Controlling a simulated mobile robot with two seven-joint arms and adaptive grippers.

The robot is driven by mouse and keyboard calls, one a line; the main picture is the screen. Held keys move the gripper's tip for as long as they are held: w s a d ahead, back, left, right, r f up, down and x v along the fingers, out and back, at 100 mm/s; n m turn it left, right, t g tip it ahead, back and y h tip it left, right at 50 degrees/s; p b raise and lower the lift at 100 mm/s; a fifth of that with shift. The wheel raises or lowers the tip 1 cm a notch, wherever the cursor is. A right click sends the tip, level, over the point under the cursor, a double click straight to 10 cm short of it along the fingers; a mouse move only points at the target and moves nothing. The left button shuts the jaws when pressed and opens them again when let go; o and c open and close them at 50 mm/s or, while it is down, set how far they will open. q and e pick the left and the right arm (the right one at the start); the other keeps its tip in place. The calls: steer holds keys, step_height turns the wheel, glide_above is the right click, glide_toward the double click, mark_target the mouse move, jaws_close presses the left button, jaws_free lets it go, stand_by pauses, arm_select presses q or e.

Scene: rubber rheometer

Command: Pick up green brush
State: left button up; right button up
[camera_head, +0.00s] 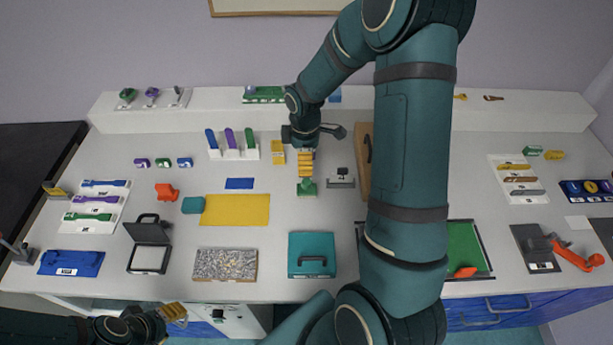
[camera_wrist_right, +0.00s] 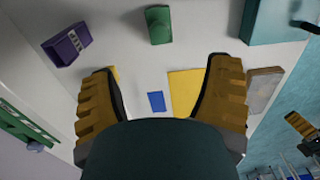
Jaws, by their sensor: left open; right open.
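A green piece (camera_head: 306,189), which looks like the green brush, sits on the table near the middle. It also shows in the right wrist view (camera_wrist_right: 158,24), a small block with a raised top, near the upper edge. My right gripper (camera_head: 306,176) is open just above and behind it in the head view. In the wrist view its two ribbed yellow fingers (camera_wrist_right: 163,66) stand apart with nothing between their tips, and the green piece appears beyond the gap. My left gripper (camera_head: 180,312) is open and empty at the table's front left edge.
A rack (camera_head: 233,154) with blue, purple and green upright pieces stands left of my right gripper. A grey-black device (camera_head: 341,179) stands close on the right. A blue mat (camera_head: 240,184) and yellow mat (camera_head: 253,210) lie left.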

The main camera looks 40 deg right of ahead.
mark_target(307, 188)
step_height(307, 188, down, 8)
steer(key=shift+f, duration=0.1)
steer(key=shift+s+d+f, duration=0.1)
steer(key=shift+f, duration=1.25)
steer(key=shift+s+d+f, duration=0.1)
steer(key=shift+f, duration=1.2)
steer(key=c, duration=1.3)
